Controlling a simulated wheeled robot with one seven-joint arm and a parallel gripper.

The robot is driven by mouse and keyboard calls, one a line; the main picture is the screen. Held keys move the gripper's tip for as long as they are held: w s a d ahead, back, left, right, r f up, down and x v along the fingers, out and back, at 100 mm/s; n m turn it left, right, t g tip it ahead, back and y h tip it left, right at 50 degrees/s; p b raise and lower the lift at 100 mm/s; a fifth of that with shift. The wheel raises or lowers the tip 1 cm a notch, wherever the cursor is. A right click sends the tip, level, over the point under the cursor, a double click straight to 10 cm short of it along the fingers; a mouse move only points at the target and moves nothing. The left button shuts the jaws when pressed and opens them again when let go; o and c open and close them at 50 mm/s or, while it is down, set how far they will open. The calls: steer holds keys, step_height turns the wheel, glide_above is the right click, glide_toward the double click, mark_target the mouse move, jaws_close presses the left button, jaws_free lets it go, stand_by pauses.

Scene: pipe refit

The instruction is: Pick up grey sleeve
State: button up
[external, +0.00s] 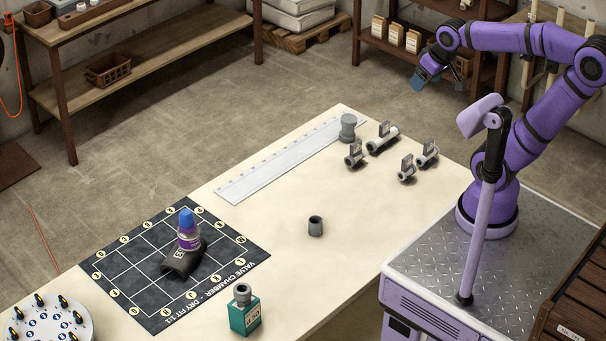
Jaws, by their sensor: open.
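A short grey hollow cylinder (315,227), which looks like the grey sleeve, stands upright and alone near the middle of the pale table, its dark open end facing up. My gripper (417,82) is at the upper right, held high over the far side of the table. Another grey fitting (348,127) stands at the table's far end, and a grey ring-like piece (242,293) sits on a teal box (244,318) at the near edge.
Several tagged grey pipe pieces (383,138) lie at the far right of the table. A white ruler (270,165) lies along the left edge. The table around the sleeve is clear.

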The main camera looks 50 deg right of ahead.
steer(key=w+a+f+g, duration=0.2)
steer(key=w+a+f, duration=0.4)
steer(key=w, duration=0.4)
steer(key=g, duration=0.3)
glide_toward(315, 225)
steer(key=d+f, duration=0.1)
steer(key=d, duration=0.1)
steer(key=shift+m, duration=0.4)
steer(key=shift+w+a+f, duration=0.1)
steer(key=shift+w+f, duration=0.05)
steer(key=shift+f, duration=1.75)
steer(key=shift+w+a+f, duration=0.15)
steer(key=shift+f, duration=1.7)
steer(key=shift+w+a+f, duration=0.1)
steer(key=shift+w+f, duration=0.1)
steer(key=shift+f, duration=1.7)
steer(key=c, duration=1)
steer(key=shift+r, duration=0.2)
